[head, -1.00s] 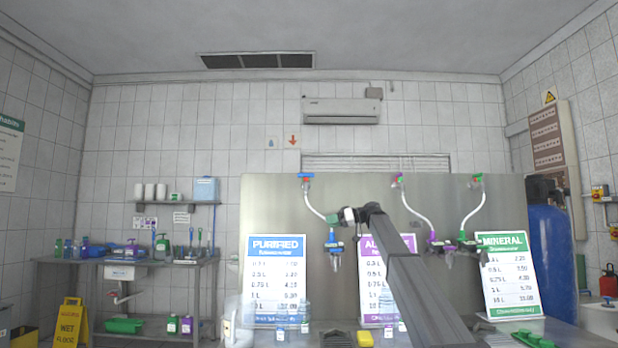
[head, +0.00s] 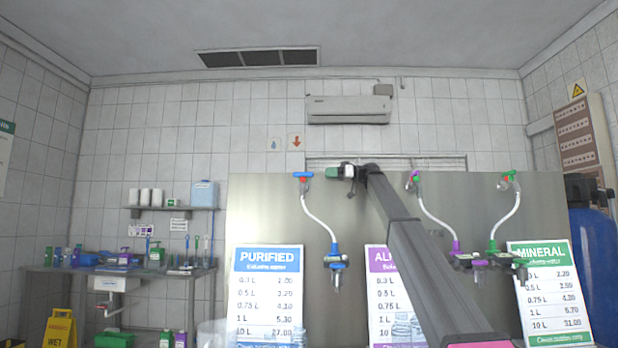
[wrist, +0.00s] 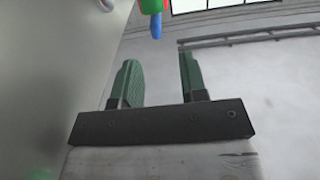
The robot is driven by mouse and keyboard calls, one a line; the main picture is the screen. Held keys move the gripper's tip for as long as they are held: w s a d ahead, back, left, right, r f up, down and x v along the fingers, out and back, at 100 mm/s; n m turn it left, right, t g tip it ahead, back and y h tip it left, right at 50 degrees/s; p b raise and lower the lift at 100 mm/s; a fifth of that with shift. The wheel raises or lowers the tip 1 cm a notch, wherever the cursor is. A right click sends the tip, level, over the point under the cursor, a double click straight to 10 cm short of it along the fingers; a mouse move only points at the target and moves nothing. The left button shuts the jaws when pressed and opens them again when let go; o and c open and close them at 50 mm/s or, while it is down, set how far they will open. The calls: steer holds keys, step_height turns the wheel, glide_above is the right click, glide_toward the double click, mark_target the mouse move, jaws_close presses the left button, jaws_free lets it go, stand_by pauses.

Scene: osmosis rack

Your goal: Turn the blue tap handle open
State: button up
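The upper blue tap (head: 303,176), blue with an orange-red part, sits at the top left of the steel panel, above a white hose. A tap piece (wrist: 154,12) with red, green and a blue tip shows at the top edge of the wrist view, ahead of the fingers and apart from them. My gripper (head: 331,172) points left, level with the upper blue tap and just right of it in the head view. Its green fingers (wrist: 160,80) are apart with nothing between them. A lower blue tap (head: 336,263) hangs at the hose's end.
The steel panel (head: 265,205) runs close along the left of the wrist view. Purple (head: 413,182) and green (head: 509,181) taps stand to the right. Price signs stand below: purified (head: 268,290) and mineral (head: 548,290). My arm crosses in front of the middle sign.

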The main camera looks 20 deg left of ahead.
mark_target(305, 173)
steer(key=x, duration=1)
steer(key=shift+w+a+r, duration=0.1)
steer(key=shift+a+r, duration=0.05)
steer(key=shift+a, duration=0.2)
jaws_close()
